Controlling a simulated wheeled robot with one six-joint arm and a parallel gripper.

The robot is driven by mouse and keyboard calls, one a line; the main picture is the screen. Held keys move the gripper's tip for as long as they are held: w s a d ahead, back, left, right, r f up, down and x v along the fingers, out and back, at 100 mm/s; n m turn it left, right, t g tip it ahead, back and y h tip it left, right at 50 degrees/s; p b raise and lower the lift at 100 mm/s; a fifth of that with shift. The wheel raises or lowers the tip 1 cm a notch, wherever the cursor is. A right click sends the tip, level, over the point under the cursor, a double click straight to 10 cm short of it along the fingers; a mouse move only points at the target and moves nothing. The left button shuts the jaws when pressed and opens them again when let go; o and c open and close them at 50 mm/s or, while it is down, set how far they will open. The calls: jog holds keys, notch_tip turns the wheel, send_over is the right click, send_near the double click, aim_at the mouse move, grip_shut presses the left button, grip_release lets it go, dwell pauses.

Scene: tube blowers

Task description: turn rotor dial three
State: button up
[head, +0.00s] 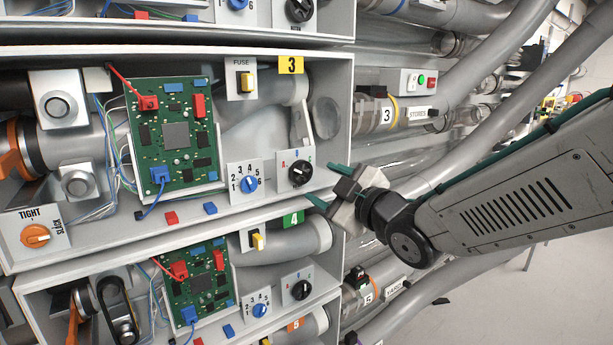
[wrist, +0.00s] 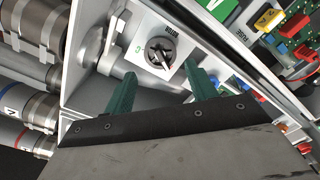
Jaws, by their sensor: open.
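The black rotor dial in bay three (head: 301,173) sits on a white plate marked A, B and C, at the right side of the bay. In the wrist view the black dial (wrist: 160,52) lies just beyond and between my fingertips, with a green letter beside it. My gripper (head: 328,185) is open and empty, to the right of the dial and apart from it. Its two green fingers also show in the wrist view (wrist: 161,84). I cannot tell for sure which letter the dial points to.
A blue numbered dial (head: 249,184) sits left of the rotor dial. The yellow 3 label (head: 290,65) and a fuse switch (head: 246,82) are above. Bay four, with its green label (head: 293,218) and own black dial (head: 301,289), lies below. Grey tubes run at the right.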

aim_at(305, 175)
jog(key=x, duration=0.6)
jog(key=shift+w+a, duration=0.25)
jog(key=shift+w, duration=0.05)
jog(key=c, duration=0.7)
